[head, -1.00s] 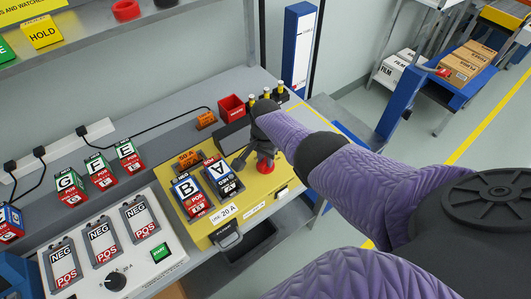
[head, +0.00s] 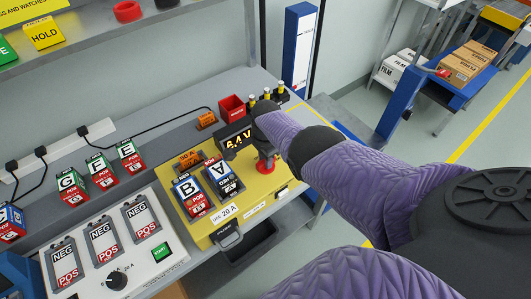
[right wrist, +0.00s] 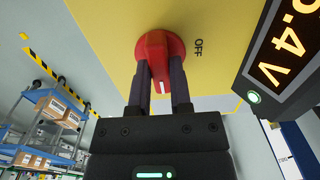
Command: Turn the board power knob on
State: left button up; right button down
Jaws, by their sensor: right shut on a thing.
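The red power knob (right wrist: 155,48) sits on the yellow board (right wrist: 100,15); the head view shows its red base (head: 264,168) near the board's right end, partly hidden by my right gripper. My right gripper (right wrist: 160,75) is shut on the knob, one dark finger on each side of it. The knob's white mark points down toward the gripper in the right wrist view. An OFF label (right wrist: 198,47) is printed to the right of the knob. The board's display (head: 238,140) is lit with orange digits, and a green light (right wrist: 254,98) glows beside it. My left gripper is out of view.
Batteries A (head: 224,178) and B (head: 191,195) stand in the board left of the knob. A white panel (head: 178,240) with a green START button is further left.

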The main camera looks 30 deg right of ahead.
jog(key=c, duration=0.5)
grip_release()
jog(key=shift+c, duration=0.2)
notch_tip(320, 180, up, 10)
jog(key=p, duration=0.8)
jog(key=shift+f, duration=0.1)
